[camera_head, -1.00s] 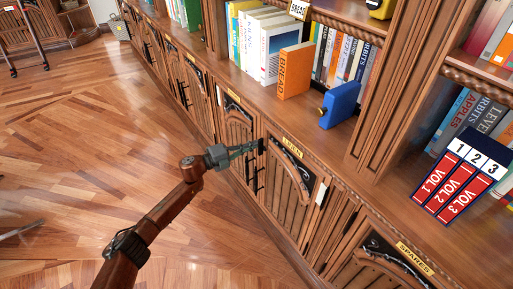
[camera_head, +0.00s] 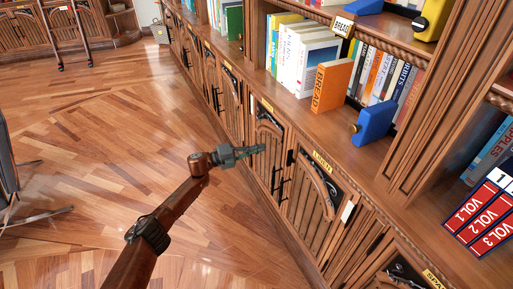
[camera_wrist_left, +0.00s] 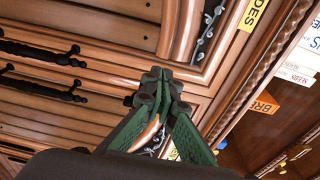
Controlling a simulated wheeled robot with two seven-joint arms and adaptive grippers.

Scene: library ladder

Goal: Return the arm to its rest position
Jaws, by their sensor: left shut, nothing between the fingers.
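My left arm comes in from the bottom of the head view. Its gripper (camera_head: 250,151) is in front of the lower cabinet doors, shut and empty. In the left wrist view the green fingers (camera_wrist_left: 157,82) meet at their tips, with cabinet wood behind them. Whether the fingertips touch the cabinet I cannot tell. The right gripper is not in view.
Lower cabinet doors (camera_head: 309,208) with black handles run along the right, one under a "LINEN" label (camera_head: 322,162).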

